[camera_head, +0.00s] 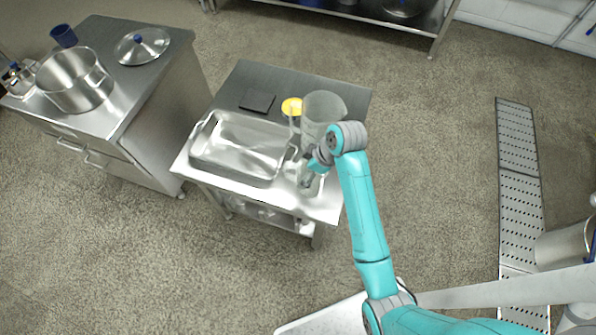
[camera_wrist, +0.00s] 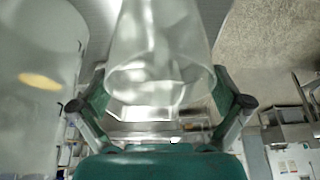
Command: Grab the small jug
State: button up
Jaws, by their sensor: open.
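A small clear jug (camera_head: 307,184) stands near the front right corner of the metal table, partly hidden by my gripper (camera_head: 317,164). In the wrist view the small jug (camera_wrist: 158,50) appears as a see-through vessel between the two fingers of my gripper (camera_wrist: 160,80). The fingers are spread, one on each side of it. I cannot tell whether either finger touches it. A larger clear jug (camera_head: 323,108) stands just behind, partly hidden by my wrist. A large see-through shape (camera_wrist: 35,50) fills the left of the wrist view, likely this larger jug.
A deep metal tray (camera_head: 240,148) lies left of the jugs on the table (camera_head: 262,78). A dark square (camera_head: 257,101) and a yellow round item (camera_head: 291,106) lie behind it. A cabinet (camera_head: 150,88) with a pot (camera_head: 74,80) stands left.

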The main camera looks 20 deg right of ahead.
jog(key=c, duration=1.3)
